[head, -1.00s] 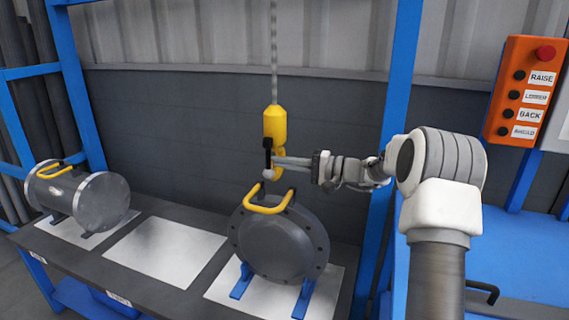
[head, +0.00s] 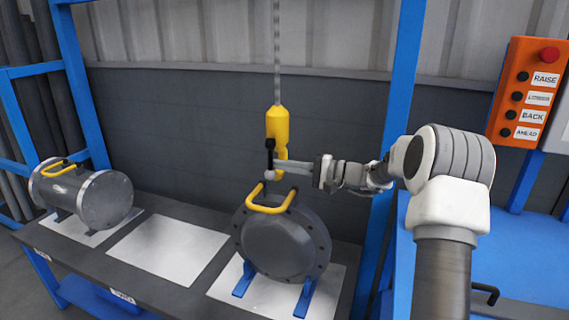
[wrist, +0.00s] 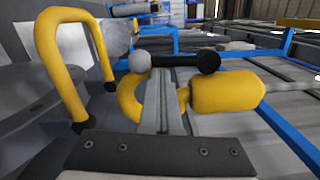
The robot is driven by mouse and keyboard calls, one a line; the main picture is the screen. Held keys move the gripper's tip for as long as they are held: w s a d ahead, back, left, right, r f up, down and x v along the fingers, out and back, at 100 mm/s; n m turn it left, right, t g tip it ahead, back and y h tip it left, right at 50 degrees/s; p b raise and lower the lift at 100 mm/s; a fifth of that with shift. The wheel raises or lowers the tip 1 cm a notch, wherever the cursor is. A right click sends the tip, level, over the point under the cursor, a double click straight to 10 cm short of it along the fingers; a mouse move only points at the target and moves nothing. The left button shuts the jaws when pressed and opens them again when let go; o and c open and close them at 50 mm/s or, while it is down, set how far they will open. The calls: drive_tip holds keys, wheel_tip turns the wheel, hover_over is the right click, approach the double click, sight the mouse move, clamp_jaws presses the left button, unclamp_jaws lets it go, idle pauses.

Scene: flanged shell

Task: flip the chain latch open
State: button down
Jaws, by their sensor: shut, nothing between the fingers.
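A yellow hook block (head: 278,124) hangs on a chain (head: 277,50) above the flanged shell (head: 285,247), with its hook close to the shell's yellow handle (head: 268,209). A small bar beside the hook has a black knob (head: 270,143) on top and a pale ball (head: 269,175) below. It looks like the latch. In the wrist view the bar runs between the pale ball (wrist: 140,62) and the black knob (wrist: 208,62), across my fingertips. My gripper (head: 283,163) is shut and empty, its tips at the bar; contact cannot be told. The yellow hook (wrist: 133,100) is partly hidden behind my fingers.
The shell stands on blue supports (head: 304,299) on the bench. Another cylinder (head: 85,195) with a yellow handle lies at the left. A bare pale plate (head: 165,252) is between them. Blue posts (head: 400,80) and an orange button box (head: 527,90) are at the right.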

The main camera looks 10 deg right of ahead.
sight(272, 155)
drive_tip(key=s+a+r+m+p, duration=0.1)
drive_tip(key=s+r+m+p, duration=0.1)
drive_tip(key=m+p, duration=0.4)
drive_tip(key=s+a+r+m+t+p, duration=0.1)
drive_tip(key=s+r+m+p, duration=0.1)
drive_tip(key=m+p, duration=0.5)
drive_tip(key=s+a+r+m+p, duration=0.2)
drive_tip(key=m+p, duration=0.4)
drive_tip(key=p, duration=0.2)
drive_tip(key=shift+s+a+r+m, duration=0.1)
drive_tip(key=shift+m, duration=0.3)
idle(0.5)
